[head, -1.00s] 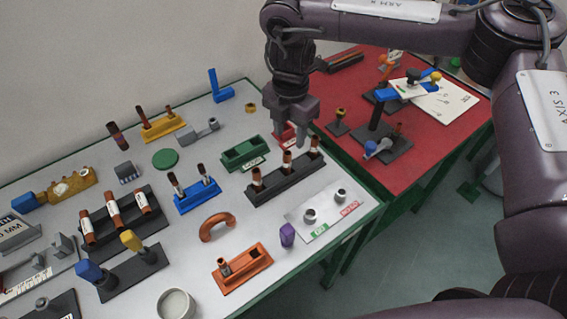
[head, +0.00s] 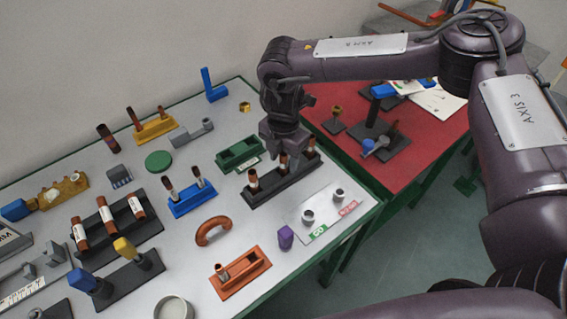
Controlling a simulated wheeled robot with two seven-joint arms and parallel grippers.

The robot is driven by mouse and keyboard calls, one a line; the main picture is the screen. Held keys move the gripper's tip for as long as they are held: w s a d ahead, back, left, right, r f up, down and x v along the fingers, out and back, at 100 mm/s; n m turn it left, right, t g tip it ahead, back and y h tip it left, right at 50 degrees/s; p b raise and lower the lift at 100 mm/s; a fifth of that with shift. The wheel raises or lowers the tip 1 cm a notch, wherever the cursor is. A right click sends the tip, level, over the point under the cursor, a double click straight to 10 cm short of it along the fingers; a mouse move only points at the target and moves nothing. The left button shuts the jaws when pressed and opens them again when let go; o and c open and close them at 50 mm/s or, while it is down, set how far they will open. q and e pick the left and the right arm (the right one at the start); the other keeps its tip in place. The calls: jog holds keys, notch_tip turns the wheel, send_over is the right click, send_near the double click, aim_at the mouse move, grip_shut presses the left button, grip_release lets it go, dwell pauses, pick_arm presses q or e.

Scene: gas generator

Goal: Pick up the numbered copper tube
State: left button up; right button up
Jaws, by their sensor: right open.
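Three upright copper tubes with white labels stand in a black rack (head: 268,196): a left one (head: 254,181), a middle one (head: 283,166) and a right one (head: 311,150). Any numbers on them are too small to read. My right gripper (head: 284,148) is open and points down over this rack. Its fingers are at the top of the middle tube; whether they touch it I cannot tell. More labelled copper tubes (head: 107,215) lean in another black rack at the left. My left gripper is not in view.
A green holder (head: 240,155) stands close behind the rack. A blue holder (head: 192,202) with two tubes is to its left, and a grey plate (head: 322,217) with two small rings is in front.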

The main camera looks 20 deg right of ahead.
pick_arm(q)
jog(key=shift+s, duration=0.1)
pick_arm(e)
jog(key=c, duration=0.9)
jog(key=shift+r, duration=0.15)
jog(key=shift+c, duration=0.2)
